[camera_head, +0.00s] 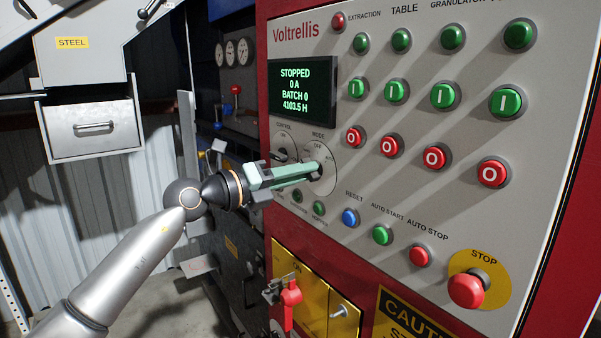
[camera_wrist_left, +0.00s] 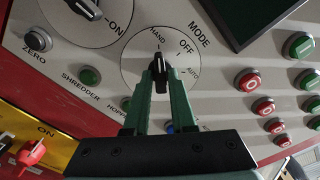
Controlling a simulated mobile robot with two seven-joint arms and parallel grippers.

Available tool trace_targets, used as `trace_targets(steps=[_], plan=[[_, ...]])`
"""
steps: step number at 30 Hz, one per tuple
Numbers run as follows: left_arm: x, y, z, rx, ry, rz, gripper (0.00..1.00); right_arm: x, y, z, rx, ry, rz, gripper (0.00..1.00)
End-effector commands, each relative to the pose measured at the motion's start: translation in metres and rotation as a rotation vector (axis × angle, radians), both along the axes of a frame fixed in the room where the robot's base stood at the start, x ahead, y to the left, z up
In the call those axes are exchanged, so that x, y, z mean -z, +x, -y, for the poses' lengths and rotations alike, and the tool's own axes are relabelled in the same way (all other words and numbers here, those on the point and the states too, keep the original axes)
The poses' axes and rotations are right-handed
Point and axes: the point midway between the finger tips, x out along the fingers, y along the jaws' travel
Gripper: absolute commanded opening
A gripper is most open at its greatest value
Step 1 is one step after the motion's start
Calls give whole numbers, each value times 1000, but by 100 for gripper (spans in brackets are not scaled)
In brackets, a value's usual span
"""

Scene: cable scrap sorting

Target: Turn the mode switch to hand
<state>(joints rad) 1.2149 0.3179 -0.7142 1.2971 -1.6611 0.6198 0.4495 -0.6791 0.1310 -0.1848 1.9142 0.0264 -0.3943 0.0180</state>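The mode switch is a black knob (camera_wrist_left: 160,70) on a round pale plate (camera_wrist_left: 134,66) marked HAND, OFF and AUTO. In the left wrist view its pointer end lies toward HAND, not toward OFF. My left gripper (camera_wrist_left: 161,77) has its two green fingers on either side of the knob and looks shut on it. In the head view the left gripper (camera_head: 318,170) reaches the MODE plate (camera_head: 326,150) from the left and hides most of the knob. My right gripper is not in view.
The control switch (camera_head: 284,154) is close left of the mode switch. Small lamps, a blue reset button (camera_head: 349,217) and green and red buttons surround it. A red stop button (camera_head: 466,289) sits lower right. A red-handled switch (camera_head: 290,293) is below. The display (camera_head: 303,91) reads STOPPED.

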Motion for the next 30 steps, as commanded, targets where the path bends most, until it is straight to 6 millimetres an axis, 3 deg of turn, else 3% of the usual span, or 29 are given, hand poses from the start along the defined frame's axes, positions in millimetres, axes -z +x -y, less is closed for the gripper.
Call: trace_targets(steps=[6,17,30], plan=[[0,0,0,0,-1,2,48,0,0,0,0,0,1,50],[0,-4,-6,-1,-1,4,48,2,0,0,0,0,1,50],[2,-52,-74,-4,1,2,48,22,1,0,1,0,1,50]])
